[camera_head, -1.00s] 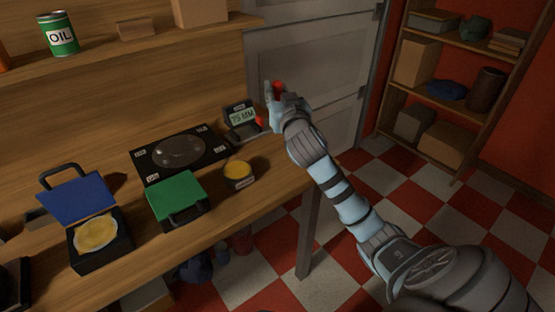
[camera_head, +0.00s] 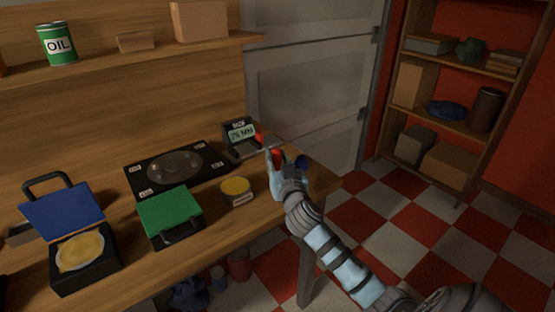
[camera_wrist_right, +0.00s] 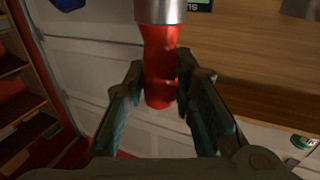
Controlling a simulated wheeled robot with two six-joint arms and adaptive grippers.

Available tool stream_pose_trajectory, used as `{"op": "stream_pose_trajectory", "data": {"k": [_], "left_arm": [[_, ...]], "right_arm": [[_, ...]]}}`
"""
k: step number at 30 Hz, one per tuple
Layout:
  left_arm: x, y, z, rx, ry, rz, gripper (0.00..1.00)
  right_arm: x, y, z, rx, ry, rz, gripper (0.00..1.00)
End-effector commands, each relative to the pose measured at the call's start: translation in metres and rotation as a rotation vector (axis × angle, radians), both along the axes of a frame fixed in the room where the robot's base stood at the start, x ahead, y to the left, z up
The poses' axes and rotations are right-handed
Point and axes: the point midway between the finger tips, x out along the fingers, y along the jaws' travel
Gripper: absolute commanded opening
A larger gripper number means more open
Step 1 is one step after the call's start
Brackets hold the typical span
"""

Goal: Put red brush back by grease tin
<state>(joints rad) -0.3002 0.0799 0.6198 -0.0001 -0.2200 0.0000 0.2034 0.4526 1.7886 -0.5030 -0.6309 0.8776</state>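The red brush shows in the right wrist view as a red handle (camera_wrist_right: 160,75) with a silver collar, between my right fingers. In the head view a red part of it (camera_head: 277,157) shows at my right gripper (camera_head: 281,163), which is over the right end of the bench. My right gripper (camera_wrist_right: 160,95) is closed around the handle in the wrist view. The bristles are out of view. A round tin with yellow contents (camera_head: 236,186), apparently the grease tin, stands on the bench left of the gripper. My left gripper is not in view.
A digital gauge (camera_head: 241,135) stands behind the gripper, with another red item (camera_head: 260,137) beside it. A green-lidded box (camera_head: 170,213) and a black plate (camera_head: 175,168) lie farther left. Bench right of the tin looks bare.

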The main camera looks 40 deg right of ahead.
Motion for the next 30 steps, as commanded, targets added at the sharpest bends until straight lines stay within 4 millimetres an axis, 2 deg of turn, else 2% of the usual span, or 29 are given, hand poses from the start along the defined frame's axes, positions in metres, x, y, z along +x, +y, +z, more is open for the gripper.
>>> {"op": "stream_pose_trajectory", "data": {"k": [1,3,14,17,25,30], "left_arm": [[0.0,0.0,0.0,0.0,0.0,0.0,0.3],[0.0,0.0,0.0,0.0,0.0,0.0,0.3],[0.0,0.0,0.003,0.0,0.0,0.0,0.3],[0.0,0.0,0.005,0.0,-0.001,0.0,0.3],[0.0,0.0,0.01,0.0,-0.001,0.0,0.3],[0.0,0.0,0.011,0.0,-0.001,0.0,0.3]], "right_arm": [[0.0,0.0,0.0,0.0,0.0,0.0,0.34],[0.0,0.0,0.0,0.0,0.0,0.0,0.43],[-0.003,0.001,0.003,-0.001,0.001,0.0,0.43],[-0.016,0.007,0.002,-0.001,0.001,0.002,0.43],[-0.082,0.036,0.001,0.001,0.003,0.002,0.43],[-0.107,0.047,0.001,0.0,0.001,0.0,0.43]]}}
